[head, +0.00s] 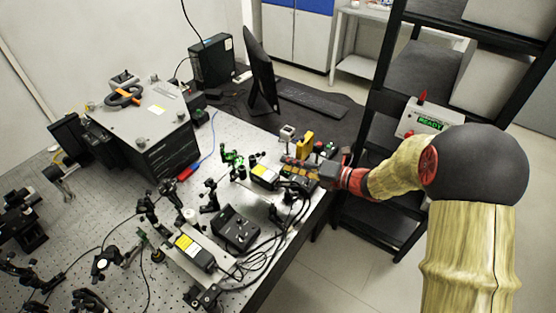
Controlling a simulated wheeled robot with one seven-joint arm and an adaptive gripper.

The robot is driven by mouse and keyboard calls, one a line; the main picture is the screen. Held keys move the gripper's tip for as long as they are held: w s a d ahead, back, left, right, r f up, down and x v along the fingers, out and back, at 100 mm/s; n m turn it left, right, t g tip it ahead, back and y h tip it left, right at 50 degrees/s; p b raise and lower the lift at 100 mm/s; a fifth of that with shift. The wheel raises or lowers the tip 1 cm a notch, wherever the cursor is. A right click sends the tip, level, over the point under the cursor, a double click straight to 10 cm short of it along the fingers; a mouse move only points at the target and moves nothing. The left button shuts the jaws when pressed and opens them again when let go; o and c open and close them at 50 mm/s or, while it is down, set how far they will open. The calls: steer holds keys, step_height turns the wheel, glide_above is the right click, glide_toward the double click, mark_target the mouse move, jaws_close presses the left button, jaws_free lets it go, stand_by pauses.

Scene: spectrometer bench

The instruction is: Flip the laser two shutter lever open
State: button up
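Two dark laser boxes with yellow and white labels sit on the optical bench (214,142). One laser box (265,175) is near the bench's right edge, and the other laser box (195,249) is nearer the front. I cannot tell which is laser two. No shutter lever can be made out clearly at this size. My gripper (300,165) reaches in from the right, just right of the farther laser box, low over a dark and yellow unit (299,179). The gripper partly hides that area. Whether its fingers are open, or touch anything, cannot be seen.
A black control box (236,229) with loose cables lies between the lasers. A yellow part (304,143) and a small white-topped post (287,133) stand just behind my gripper. Green-lit optics (232,159) are to the left. A black rack (382,100) stands right of the bench.

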steer(key=shift+v, duration=1.4)
